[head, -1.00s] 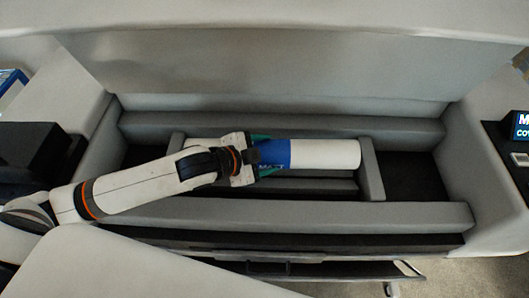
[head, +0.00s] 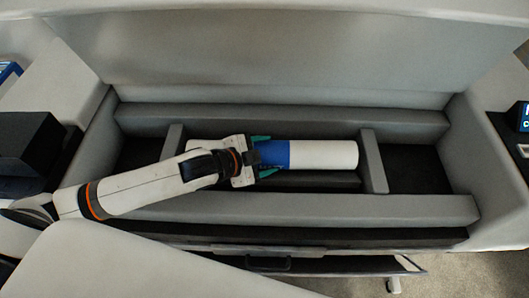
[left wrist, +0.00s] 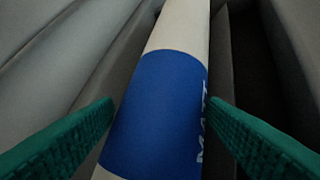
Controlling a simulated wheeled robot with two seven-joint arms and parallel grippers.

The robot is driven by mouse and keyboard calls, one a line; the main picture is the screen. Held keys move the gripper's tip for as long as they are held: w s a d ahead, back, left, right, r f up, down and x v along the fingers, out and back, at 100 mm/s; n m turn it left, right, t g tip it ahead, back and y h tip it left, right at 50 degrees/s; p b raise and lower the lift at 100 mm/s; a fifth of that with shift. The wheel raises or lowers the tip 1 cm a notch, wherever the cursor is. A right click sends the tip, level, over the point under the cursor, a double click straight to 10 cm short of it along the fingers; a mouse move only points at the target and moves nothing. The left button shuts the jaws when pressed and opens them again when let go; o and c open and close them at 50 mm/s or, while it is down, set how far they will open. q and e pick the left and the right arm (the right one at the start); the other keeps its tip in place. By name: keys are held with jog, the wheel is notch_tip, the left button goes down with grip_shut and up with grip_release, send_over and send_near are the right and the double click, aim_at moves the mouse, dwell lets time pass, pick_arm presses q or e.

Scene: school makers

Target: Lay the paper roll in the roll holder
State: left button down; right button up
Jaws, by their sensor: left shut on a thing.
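The paper roll (head: 325,154) is a white cylinder with a blue printed band, lying lengthwise left to right in the head view. It is between the two grey upright end plates of the roll holder (head: 373,162), in the recess of the machine. My left gripper (head: 264,156) has its green fingers on either side of the roll at the blue band and is shut on it. In the left wrist view the roll (left wrist: 155,110) runs between both fingers. The roll's underside is hidden, so I cannot tell whether it rests on the holder. My right gripper is not in view.
Grey rails run along the recess behind (head: 290,118) and in front (head: 310,209). The recess has dark empty floor at the right end (head: 410,170). A black box (head: 30,145) stands at the left, and a small display (head: 522,117) at the right edge.

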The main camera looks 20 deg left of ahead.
pick_arm(q)
jog(key=shift+c, duration=1.8)
grip_release()
jog(key=shift+r, duration=0.15)
jog(key=shift+o, duration=0.9)
jog(key=shift+s+f, duration=0.1)
jog(key=shift+f, duration=0.15)
jog(key=v, duration=1.2)
jog(key=shift+r+b, duration=0.2)
jog(key=shift+b, duration=0.2)
